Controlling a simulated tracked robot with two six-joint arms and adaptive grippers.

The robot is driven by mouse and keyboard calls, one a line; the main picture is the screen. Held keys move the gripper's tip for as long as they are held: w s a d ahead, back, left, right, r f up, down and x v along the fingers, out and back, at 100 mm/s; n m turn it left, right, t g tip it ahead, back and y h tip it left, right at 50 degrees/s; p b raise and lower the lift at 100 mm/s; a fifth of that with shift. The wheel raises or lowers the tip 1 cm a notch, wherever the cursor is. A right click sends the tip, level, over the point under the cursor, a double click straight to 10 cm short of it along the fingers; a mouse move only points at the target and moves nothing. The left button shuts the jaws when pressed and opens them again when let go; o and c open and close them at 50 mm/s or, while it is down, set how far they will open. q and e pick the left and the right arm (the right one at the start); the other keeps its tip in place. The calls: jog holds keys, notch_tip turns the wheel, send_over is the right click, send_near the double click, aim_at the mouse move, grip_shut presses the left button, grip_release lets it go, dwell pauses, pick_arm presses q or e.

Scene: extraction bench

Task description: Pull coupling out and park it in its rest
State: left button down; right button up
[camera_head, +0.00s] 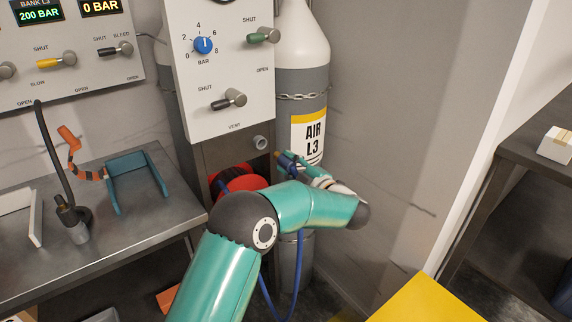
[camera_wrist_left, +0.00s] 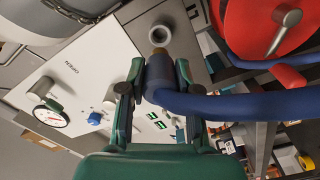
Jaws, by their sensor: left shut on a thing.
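My left gripper (camera_head: 300,168) is shut on the coupling (camera_head: 287,157), a dark blue piece with a brass tip on a blue hose. In the left wrist view the coupling (camera_wrist_left: 158,72) sits between the fingers (camera_wrist_left: 159,78), its brass tip pointing at a grey round socket (camera_wrist_left: 161,34). In the head view the socket (camera_head: 261,142) on the panel front shows an open mouth, and the tip is apart from it, to the right. I cannot tell for certain which fixture is the coupling's rest. My right gripper is not in view.
A red reel (camera_head: 240,183) is below the panel (camera_head: 225,75). The AIR L3 cylinder (camera_head: 303,85) stands close behind my gripper.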

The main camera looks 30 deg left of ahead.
aim_at(292, 167)
pick_arm(q)
jog(key=shift+x, duration=2.75)
jog(key=shift+s+b, duration=0.1)
jog(key=shift+b, duration=0.2)
jog(key=shift+x, duration=1.65)
jog(key=c, duration=0.7)
grip_release()
jog(key=shift+r, duration=0.1)
jog(key=shift+c, duration=0.2)
jog(key=v, duration=1.2)
